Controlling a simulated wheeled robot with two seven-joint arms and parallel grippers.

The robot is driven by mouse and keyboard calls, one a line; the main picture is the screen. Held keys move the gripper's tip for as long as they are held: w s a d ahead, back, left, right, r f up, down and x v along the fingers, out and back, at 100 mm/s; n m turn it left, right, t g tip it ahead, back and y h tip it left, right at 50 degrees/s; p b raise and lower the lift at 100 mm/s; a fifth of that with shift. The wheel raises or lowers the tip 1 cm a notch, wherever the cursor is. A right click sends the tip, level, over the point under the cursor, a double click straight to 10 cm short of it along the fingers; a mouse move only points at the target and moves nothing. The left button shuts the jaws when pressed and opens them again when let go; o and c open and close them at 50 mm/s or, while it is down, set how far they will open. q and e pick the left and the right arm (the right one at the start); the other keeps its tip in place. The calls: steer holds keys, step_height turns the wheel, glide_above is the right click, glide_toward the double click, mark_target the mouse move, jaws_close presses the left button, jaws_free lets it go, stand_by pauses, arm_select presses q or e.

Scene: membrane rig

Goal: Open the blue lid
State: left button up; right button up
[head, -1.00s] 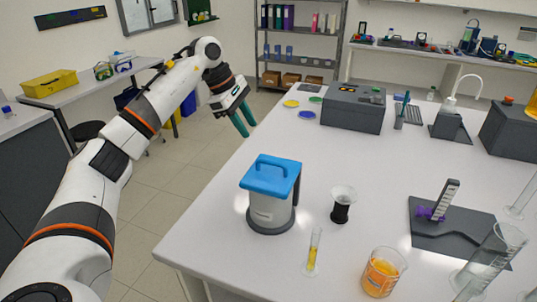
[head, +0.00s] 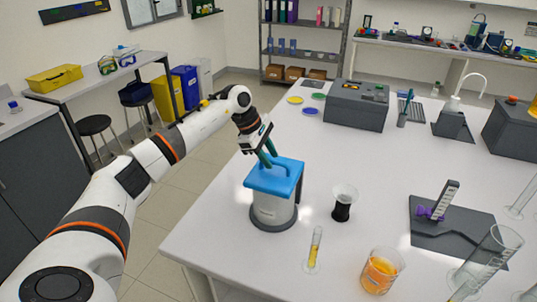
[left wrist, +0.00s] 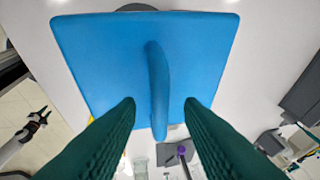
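The blue lid (head: 284,178) is a square plate with a raised blue handle, and it sits closed on a white and grey container (head: 271,210) near the table's left edge. My left gripper (head: 270,156) is just above the lid at the handle. In the left wrist view the lid (left wrist: 100,60) fills the upper part, and its handle (left wrist: 158,85) runs between the two green fingertips (left wrist: 159,112). The fingers are apart, one on each side of the handle, with gaps visible. My right gripper is not in the head view.
A small funnel on a black base (head: 342,205), a yellow-filled cylinder (head: 315,247) and a beaker of orange liquid (head: 380,270) stand right of the container. A dark grey box (head: 357,108) stands farther back. The table between is mostly clear.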

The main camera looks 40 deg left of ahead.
arm_select(q)
jaws_close()
